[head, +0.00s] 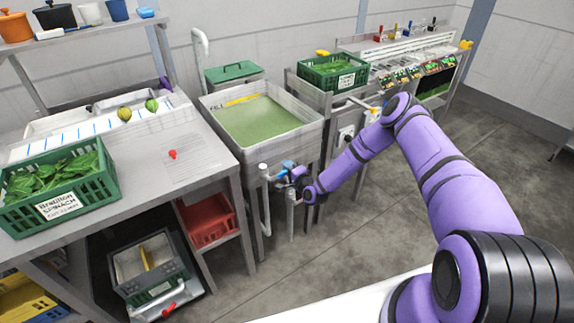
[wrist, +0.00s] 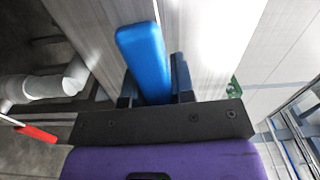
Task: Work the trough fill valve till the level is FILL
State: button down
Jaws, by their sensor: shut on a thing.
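The trough (head: 258,122) is a grey metal basin holding green water. A yellow line and the word FILL show on its back inner wall, and the water surface lies close below them. The fill valve has a blue handle (head: 287,164) on the trough's front, beside pale pipes. My gripper (head: 292,174) is at the valve, low in front of the trough. In the wrist view the blue handle (wrist: 145,58) stands between the dark fingers of my gripper (wrist: 158,92), which are shut on it.
A steel table (head: 190,150) with a green crate of spinach (head: 62,212) stands left of the trough. A red bin (head: 208,222) and a grey crate (head: 150,275) sit below. Another greens crate (head: 333,88) is at right. The floor (head: 350,245) in front is clear.

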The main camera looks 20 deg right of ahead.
jog(key=shift+f+m, duration=0.5)
jog(key=shift+m, duration=0.1)
jog(key=c, duration=1)
grip_release()
jog(key=shift+o, duration=0.2)
jog(key=v, duration=1.1)
jog(key=shift+w, duration=0.1)
